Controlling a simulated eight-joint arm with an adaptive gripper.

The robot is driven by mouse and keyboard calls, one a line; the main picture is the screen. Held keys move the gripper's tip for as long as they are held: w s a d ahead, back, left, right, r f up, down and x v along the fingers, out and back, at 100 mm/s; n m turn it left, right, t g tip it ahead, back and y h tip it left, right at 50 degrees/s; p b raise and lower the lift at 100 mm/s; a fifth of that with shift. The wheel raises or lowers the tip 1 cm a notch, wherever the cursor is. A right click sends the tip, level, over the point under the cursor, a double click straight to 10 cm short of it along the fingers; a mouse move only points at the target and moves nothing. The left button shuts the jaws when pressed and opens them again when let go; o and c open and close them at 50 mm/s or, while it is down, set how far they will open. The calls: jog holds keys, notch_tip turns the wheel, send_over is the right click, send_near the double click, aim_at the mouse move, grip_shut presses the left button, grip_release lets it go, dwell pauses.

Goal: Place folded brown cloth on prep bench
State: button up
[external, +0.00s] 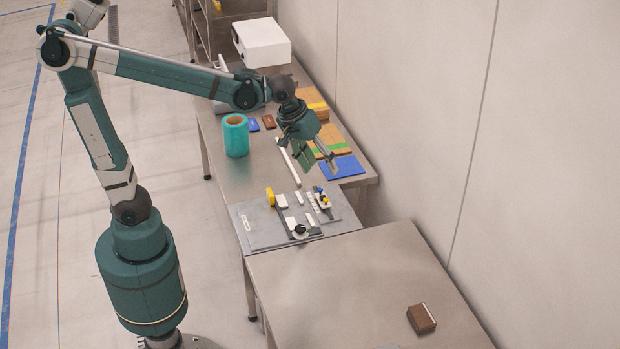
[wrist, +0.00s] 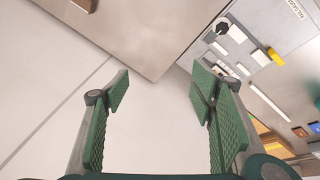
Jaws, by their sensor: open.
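A brown block-like item (external: 421,318) with a pale strip along its top edge lies on the near metal bench (external: 330,290), towards its right side. It could be the folded brown cloth, but I cannot tell for sure. A brown corner (wrist: 84,4) shows at the top edge of the wrist view, on the bench surface (wrist: 140,30). My gripper (external: 317,166) hangs over the far bench's near right end, well apart from the brown item. In the wrist view my gripper (wrist: 160,92) is open, with nothing between its fingers.
The far bench (external: 233,178) holds a teal roll (external: 235,136), a blue sheet (external: 343,168), cardboard (external: 329,140) and a white box (external: 262,42). A wall stands at right. Much of the near bench is clear.

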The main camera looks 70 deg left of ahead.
jog(key=s+a+f+m+t, duration=0.1)
jog(key=s+a+f+m, duration=0.1)
jog(key=s+a, duration=0.4)
jog(key=s+a+f+m+t+y, duration=0.1)
jog(key=s+a+f+m, duration=0.2)
jog(key=s, duration=1)
jog(key=a+m, duration=0.1)
jog(key=a, duration=0.2)
jog(key=shift+s+a+f+m+t, duration=0.2)
jog(key=shift+a+f+m+t, duration=0.1)
jog(key=shift+t, duration=0.1)
